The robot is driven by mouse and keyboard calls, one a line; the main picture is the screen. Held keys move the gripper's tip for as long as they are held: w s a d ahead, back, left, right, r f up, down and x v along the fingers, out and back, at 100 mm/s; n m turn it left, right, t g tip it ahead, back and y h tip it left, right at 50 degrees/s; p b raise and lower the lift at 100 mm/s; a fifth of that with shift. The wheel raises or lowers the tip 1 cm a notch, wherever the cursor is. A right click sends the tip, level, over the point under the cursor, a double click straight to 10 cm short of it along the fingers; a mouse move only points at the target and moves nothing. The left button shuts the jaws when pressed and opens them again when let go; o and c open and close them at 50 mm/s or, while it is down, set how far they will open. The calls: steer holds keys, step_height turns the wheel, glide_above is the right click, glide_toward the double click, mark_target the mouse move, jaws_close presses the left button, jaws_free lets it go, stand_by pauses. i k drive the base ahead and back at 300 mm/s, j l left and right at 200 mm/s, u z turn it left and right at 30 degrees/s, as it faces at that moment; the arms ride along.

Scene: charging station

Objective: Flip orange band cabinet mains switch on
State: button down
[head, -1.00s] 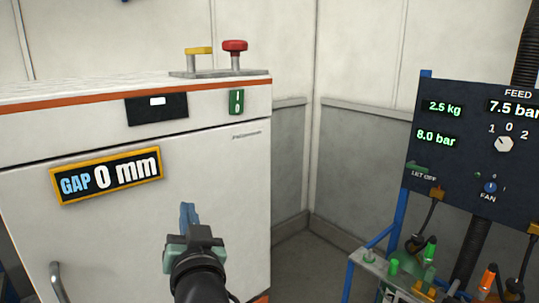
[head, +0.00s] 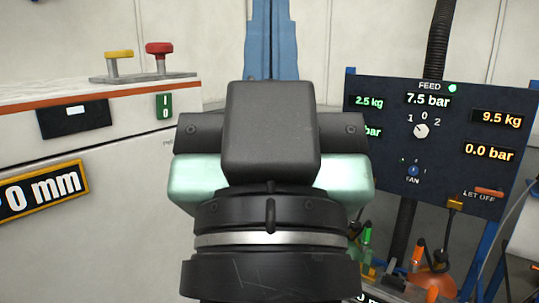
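The white cabinet with the orange band (head: 110,96) stands at the left of the head view. Its green switch (head: 164,107), marked I and O, sits near the right end of the front, below the band. The switch's position is too small to tell.
A yellow knob (head: 118,54) and a red mushroom button (head: 159,48) stand on a plate on the cabinet top. A GAP sign (head: 42,190) is on the cabinet front. A dark feed panel (head: 470,150) with dials and hoses stands at the right.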

mark_target(164, 104)
steer(key=i+j, duration=0.15)
steer(key=i, duration=0.4)
steer(key=i+j, duration=0.15)
steer(key=i, duration=0.4)
